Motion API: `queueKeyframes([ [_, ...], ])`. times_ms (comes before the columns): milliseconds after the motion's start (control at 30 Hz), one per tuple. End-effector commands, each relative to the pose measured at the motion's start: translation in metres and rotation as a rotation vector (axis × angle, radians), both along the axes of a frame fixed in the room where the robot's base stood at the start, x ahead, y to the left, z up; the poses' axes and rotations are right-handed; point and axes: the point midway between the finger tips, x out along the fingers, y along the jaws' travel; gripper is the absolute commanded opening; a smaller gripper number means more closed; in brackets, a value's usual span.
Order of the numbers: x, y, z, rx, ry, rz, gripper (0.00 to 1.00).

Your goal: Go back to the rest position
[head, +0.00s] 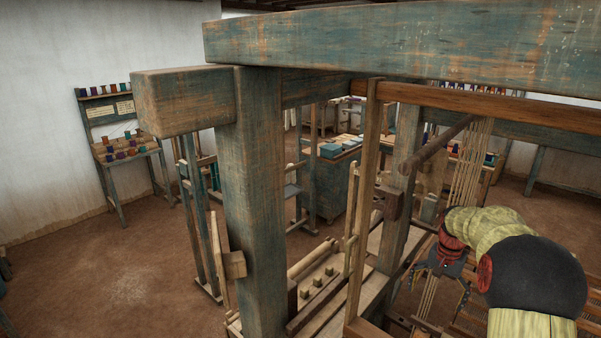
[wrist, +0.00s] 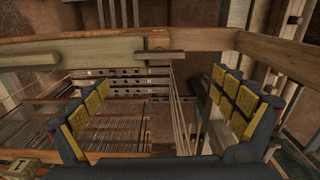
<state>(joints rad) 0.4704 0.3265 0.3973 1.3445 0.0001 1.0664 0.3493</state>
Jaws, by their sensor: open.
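My gripper (wrist: 166,108) is open in the wrist view, with its two yellow-padded fingers spread wide and nothing held between them. Between and beyond the fingers lie the loom's warp threads (wrist: 110,128) and a wooden beam (wrist: 75,52). In the head view my gripper (head: 440,272) is small and dark at the lower right, over the loom's threads and partly hidden by my arm. The loom's frame, with a thick blue-green post (head: 258,200) and a top beam (head: 400,35), stands in front and to the left of my arm.
Hanging cords (head: 470,160) and a slim wooden upright (head: 362,200) stand close to my arm. A rack with coloured spools (head: 125,150) stands by the left wall. A cabinet (head: 330,180) stands behind the loom. Bare floor (head: 120,270) lies open at the left.

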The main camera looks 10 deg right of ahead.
Motion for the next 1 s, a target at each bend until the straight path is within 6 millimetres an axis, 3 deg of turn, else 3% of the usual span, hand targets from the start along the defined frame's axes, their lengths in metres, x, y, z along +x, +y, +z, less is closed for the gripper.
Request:
queueKeyframes([
  [167, -0.031, 0.016, -0.026, 0.024, 0.044, 0.091, 0.97],
  [367, -0.074, 0.054, -0.017, 0.022, 0.037, 0.204, 0.97],
  [667, -0.142, 0.133, 0.002, -0.024, -0.036, 0.397, 0.97],
  [1000, -0.225, 0.211, -0.005, -0.095, -0.161, 0.587, 0.97],
])
